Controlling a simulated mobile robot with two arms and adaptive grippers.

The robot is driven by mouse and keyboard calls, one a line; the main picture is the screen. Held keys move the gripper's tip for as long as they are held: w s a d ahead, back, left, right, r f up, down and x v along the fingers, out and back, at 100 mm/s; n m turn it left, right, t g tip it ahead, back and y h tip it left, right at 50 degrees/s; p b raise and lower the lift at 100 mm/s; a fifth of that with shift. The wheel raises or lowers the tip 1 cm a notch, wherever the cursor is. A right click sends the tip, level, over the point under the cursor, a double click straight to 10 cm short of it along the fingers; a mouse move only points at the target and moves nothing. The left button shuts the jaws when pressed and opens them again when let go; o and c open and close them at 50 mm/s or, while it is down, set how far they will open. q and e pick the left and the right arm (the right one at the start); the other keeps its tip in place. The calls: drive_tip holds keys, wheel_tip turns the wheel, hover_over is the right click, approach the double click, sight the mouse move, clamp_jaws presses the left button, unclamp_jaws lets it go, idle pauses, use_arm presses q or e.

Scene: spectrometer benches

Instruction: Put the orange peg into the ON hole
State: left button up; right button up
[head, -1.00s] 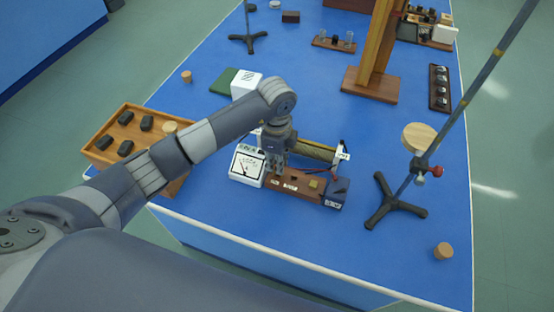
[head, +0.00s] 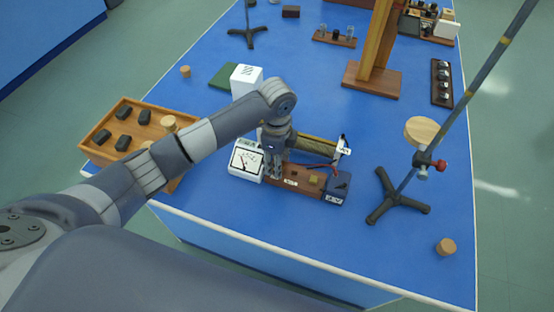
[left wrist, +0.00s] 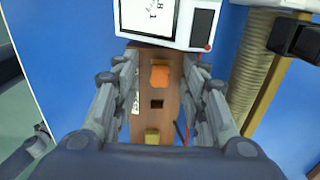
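The wooden switch board (head: 299,175) lies near the front edge of the blue bench and also shows in the left wrist view (left wrist: 144,117). In the left wrist view the orange peg (left wrist: 159,75) stands in the board near the white meter. A square dark hole (left wrist: 157,104) is beside it, empty. A small white label (left wrist: 135,102) is at the board's edge, too small to read. My left gripper (left wrist: 160,62) is open, pointing down, its fingers apart on either side of the board and the orange peg. In the head view this gripper (head: 273,172) hides the peg. My right gripper is out of view.
A yellow block (left wrist: 152,136) sits farther along the board. The white meter (head: 246,160) adjoins its left end and a coil (head: 315,146) lies behind. A wooden tray (head: 101,158) stands left, a tripod stand (head: 392,197) right. The bench in front is clear.

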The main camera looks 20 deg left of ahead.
use_arm(q)
drive_tip(key=shift+r, duration=0.3)
wheel_tip(320, 180, up, 12)
drive_tip(key=shift+f, duration=0.25)
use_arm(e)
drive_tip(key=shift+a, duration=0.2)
